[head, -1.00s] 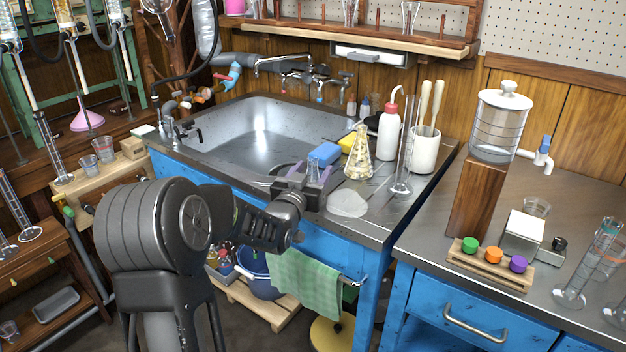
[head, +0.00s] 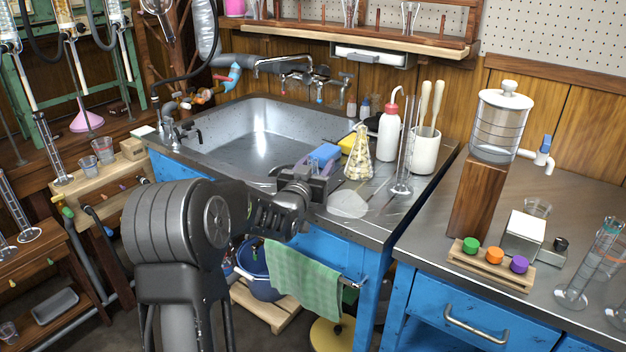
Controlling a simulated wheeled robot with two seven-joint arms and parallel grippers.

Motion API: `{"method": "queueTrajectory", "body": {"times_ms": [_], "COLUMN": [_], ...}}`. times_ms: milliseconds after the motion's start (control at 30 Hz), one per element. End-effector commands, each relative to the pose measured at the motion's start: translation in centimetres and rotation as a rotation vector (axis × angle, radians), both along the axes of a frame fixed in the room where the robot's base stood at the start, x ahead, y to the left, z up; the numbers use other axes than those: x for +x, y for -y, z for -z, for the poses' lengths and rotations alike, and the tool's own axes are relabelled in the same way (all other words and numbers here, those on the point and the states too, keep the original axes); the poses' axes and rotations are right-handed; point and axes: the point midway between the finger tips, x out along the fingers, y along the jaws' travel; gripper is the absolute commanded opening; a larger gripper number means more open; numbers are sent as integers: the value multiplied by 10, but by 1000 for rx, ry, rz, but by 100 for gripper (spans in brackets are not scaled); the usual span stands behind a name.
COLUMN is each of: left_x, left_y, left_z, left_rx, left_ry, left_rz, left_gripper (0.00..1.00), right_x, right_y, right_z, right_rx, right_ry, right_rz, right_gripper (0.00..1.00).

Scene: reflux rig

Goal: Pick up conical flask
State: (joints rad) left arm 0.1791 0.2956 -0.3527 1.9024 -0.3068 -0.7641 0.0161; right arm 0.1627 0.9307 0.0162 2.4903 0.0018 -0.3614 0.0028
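The conical flask (head: 359,158) stands upright on the drainboard to the right of the sink, with pale yellowish pieces or patches showing in its glass. My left gripper (head: 318,167) is just to the left of the flask, over the front edge of the sink counter, and its fingers point toward the back. A gap shows between its fingers, with the blue sponge (head: 325,152) behind them. The gripper appears apart from the flask. My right gripper is not in view.
A tall glass cylinder (head: 403,160), a white wash bottle (head: 389,132) and a white pot (head: 425,152) with sticks stand close right of the flask. A yellow sponge (head: 347,143) lies behind it. A pale round disc (head: 347,204) lies in front. The sink basin (head: 262,135) is empty.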

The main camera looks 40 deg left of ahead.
Motion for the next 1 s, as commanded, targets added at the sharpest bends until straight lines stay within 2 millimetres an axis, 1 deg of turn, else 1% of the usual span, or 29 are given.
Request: {"method": "queueTrajectory", "body": {"times_ms": [33, 67, 500, 600, 867, 1000], "left_x": [0, 0, 0, 0, 0, 0], "left_y": [0, 0, 0, 0, 0, 0], "left_z": [0, 0, 0, 0, 0, -7], "left_rx": [0, 0, 0, 0, 0, 1], "left_ry": [0, 0, 0, 0, 1, 2], "left_rz": [0, 0, 0, 0, 0, 0], "left_gripper": [45, 42, 6, 0, 0, 0], "right_x": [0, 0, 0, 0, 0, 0], "right_y": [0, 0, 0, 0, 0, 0], "right_z": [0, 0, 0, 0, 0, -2], "right_rx": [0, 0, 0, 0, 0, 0], "right_ry": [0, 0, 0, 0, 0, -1], "right_rz": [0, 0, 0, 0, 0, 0], "right_gripper": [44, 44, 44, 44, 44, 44]}}
